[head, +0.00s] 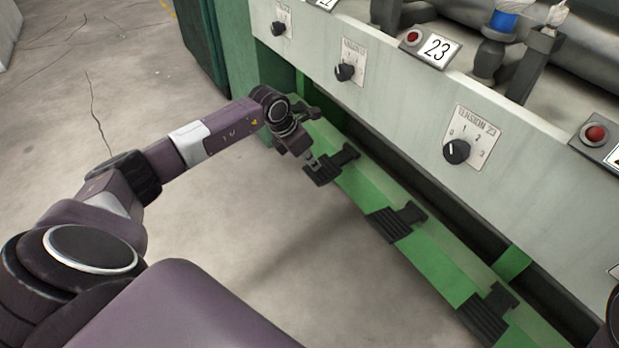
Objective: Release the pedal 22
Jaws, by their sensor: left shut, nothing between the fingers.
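My left gripper (312,160) is shut and empty. It points down at the black ridged pedal (326,174) on the green rail, at the near end of that pedal. The fingertips are at or just above its surface; I cannot tell whether they touch. No number shows on the pedal itself. A plate with 22 (325,3) is cut off at the top edge, and a plate with 23 (436,48) sits beside a red button. My right gripper is not in view.
More black pedals (391,223) (483,318) line the green rail (440,268) towards the lower right. Above it runs the grey machine panel (400,120) with tension dials (456,151). The concrete floor (240,220) left of the rail is clear.

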